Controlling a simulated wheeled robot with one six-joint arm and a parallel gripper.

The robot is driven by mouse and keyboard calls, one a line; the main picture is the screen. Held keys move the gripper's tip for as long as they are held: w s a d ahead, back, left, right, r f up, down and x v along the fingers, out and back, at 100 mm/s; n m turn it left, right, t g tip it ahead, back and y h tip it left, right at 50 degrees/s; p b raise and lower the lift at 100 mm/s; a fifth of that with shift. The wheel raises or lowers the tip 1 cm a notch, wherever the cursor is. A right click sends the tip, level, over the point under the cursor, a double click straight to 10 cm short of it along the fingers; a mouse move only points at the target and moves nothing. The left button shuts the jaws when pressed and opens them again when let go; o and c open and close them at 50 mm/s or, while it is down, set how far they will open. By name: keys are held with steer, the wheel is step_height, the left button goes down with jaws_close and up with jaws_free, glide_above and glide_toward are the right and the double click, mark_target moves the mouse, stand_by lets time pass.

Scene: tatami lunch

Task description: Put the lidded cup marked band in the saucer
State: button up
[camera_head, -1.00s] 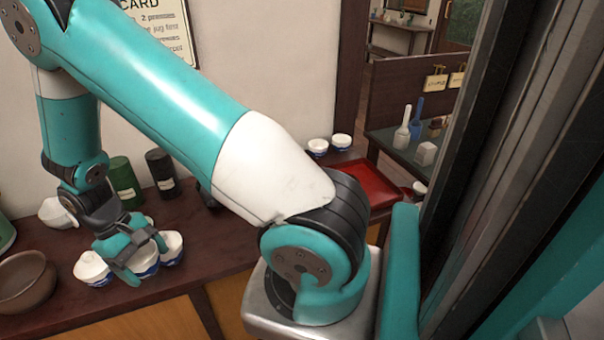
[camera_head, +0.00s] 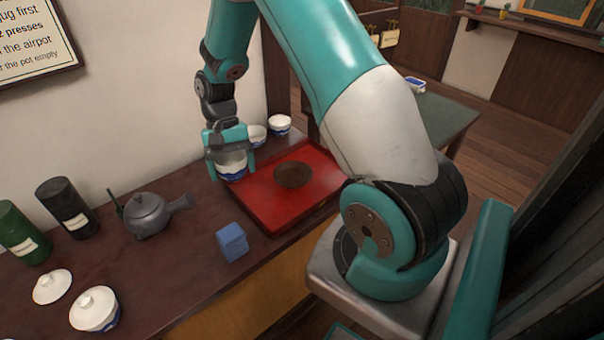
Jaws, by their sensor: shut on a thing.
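My gripper (camera_head: 231,168) is shut on a white cup with a blue band (camera_head: 233,171), one finger on each side. The cup is upright at the left part of the red tray. I cannot tell whether it touches the tray, and its top is partly hidden by my gripper. The saucer (camera_head: 293,175) is a dark brown round dish lying on the tray, to the right of the held cup. The saucer looks empty.
The red tray (camera_head: 283,209) lies at the counter's right end. Two white cups (camera_head: 280,124) (camera_head: 257,135) stand behind it. A blue block (camera_head: 232,242), grey teapot (camera_head: 150,214), dark canisters (camera_head: 68,206) (camera_head: 24,234), a lidded cup (camera_head: 94,309) and white lid (camera_head: 52,286) are left.

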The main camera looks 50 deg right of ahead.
steer(key=s+d+r+m+t+b, duration=0.1)
steer(key=s+d+r+m+t, duration=0.15)
steer(key=d+m, duration=0.3)
steer(key=s+d+r+m+t+y+b, duration=0.1)
steer(key=d+r+m+t+b, duration=0.1)
steer(key=d+r+m, duration=0.4)
steer(key=s+d+r+m+t+b, duration=0.1)
steer(key=s+d+r+m+t, duration=0.1)
steer(key=d+m, duration=0.4)
steer(key=b, duration=0.3)
glide_above(297, 183)
steer(key=shift+m, duration=0.35)
step_height(297, 183, down, 19)
steer(key=shift+f, duration=0.15)
